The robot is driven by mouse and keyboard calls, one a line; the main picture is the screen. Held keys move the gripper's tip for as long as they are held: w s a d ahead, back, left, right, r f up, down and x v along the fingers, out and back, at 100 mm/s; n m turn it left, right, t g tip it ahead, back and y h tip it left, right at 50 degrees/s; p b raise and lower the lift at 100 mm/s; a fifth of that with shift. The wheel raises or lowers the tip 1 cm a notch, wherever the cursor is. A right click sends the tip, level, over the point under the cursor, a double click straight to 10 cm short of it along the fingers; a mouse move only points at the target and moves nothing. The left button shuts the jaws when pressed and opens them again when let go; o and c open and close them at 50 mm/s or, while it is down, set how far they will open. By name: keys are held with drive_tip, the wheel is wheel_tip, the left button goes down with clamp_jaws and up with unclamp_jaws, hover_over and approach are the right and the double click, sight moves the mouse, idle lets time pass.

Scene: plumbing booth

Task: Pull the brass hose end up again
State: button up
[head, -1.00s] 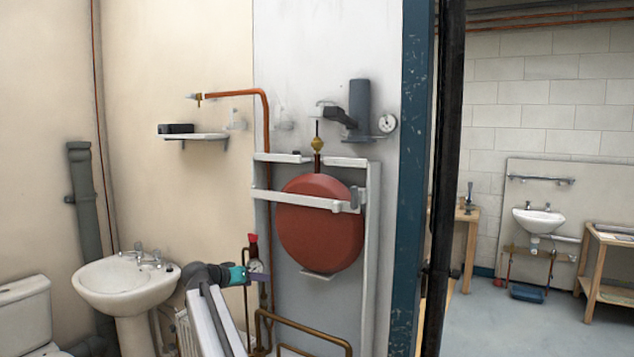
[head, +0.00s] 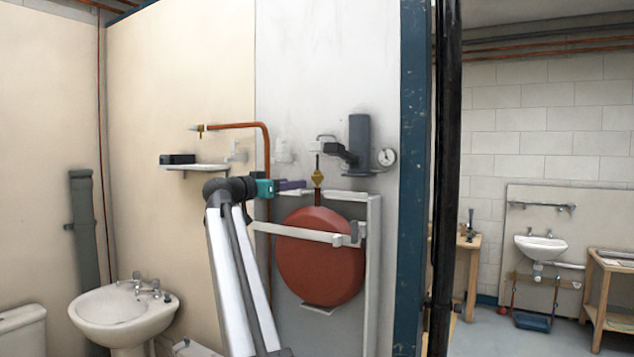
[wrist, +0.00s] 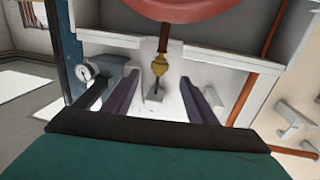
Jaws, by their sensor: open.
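The brass hose end (head: 318,178) is a small knobbly yellow fitting. It stands upright above the round red vessel (head: 320,257), with a thin dark stem above it and a copper-coloured stub below. My gripper (head: 303,184) is raised to about its height, just left of it in the head view. In the wrist view the picture is upside down. There the purple fingers of my gripper (wrist: 158,80) are open and spread either side of the brass hose end (wrist: 160,65), which shows beyond the tips. Nothing is held, and contact is not visible.
A grey cylinder on a bracket (head: 359,140) and a gauge (head: 386,157) are just above right. A white frame (head: 372,265) surrounds the vessel. A copper pipe (head: 266,150) and a small shelf (head: 195,166) lie left. A blue post (head: 415,180) stands right.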

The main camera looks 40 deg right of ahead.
sight(315, 181)
drive_tip(key=shift+d, duration=0.1)
drive_tip(key=d+p, duration=0.1)
drive_tip(key=d, duration=0.3)
drive_tip(key=d+p, duration=0.2)
drive_tip(key=d, duration=0.3)
drive_tip(key=w+d+p, duration=0.1)
drive_tip(key=d, duration=0.3)
drive_tip(key=shift+w+d+p, duration=0.1)
drive_tip(key=shift+d+p, duration=0.2)
clamp_jaws()
idle(0.3)
